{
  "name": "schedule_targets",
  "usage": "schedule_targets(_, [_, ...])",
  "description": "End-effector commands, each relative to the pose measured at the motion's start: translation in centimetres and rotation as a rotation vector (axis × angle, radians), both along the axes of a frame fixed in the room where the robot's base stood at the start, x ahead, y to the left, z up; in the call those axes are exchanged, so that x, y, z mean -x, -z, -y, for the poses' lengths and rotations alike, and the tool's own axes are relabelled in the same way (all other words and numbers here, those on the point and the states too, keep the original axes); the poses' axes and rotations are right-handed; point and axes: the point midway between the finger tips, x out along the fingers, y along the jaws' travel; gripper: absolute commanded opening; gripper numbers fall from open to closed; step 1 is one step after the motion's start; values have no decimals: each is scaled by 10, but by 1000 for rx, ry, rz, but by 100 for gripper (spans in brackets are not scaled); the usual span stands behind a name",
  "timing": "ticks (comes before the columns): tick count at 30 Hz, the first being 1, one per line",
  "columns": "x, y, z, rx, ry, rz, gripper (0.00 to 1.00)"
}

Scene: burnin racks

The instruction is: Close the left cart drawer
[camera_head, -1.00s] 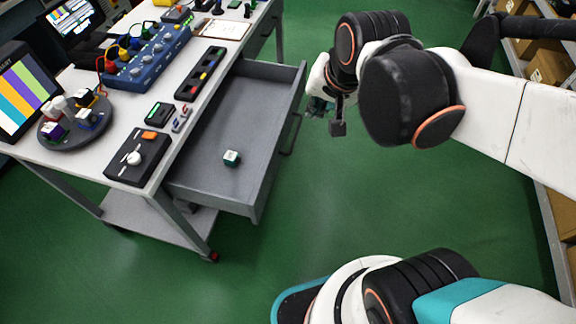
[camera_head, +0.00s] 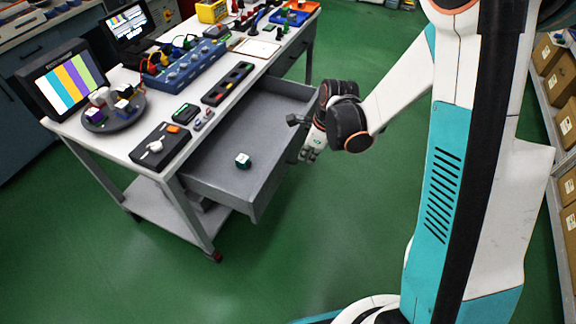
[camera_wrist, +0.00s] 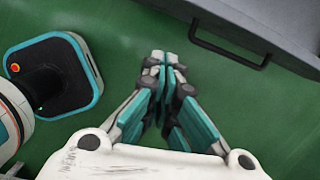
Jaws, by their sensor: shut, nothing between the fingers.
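The cart drawer (camera_head: 226,184) is grey and pulled well out from under the white cart top (camera_head: 147,110). A small dark green and white cube (camera_head: 243,160) lies inside it. In the wrist view the drawer front (camera_wrist: 262,18) is at the upper right, with its black bar handle (camera_wrist: 230,48). My gripper (camera_head: 310,153) is in front of the drawer front in the head view. In the wrist view my gripper (camera_wrist: 165,60) has its teal fingers together with nothing between them, over green floor, a little apart from the handle.
The cart top holds a striped monitor (camera_head: 70,85), a round turntable (camera_head: 113,115), a blue box with knobs (camera_head: 188,68) and a black control box (camera_head: 160,146). Shelves with cardboard boxes (camera_head: 566,125) stand at the right. Green floor (camera_head: 300,245) is clear before the drawer.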

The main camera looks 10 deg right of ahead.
Motion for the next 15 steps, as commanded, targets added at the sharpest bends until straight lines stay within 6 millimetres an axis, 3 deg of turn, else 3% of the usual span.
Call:
schedule_targets(6, [-3, 24, -2, -32, 114, -49, 0])
schedule_targets(11, [-5, 37, -4, -35, 124, -53, 0])
schedule_targets(15, [-8, 60, -8, -34, 122, -52, 0])
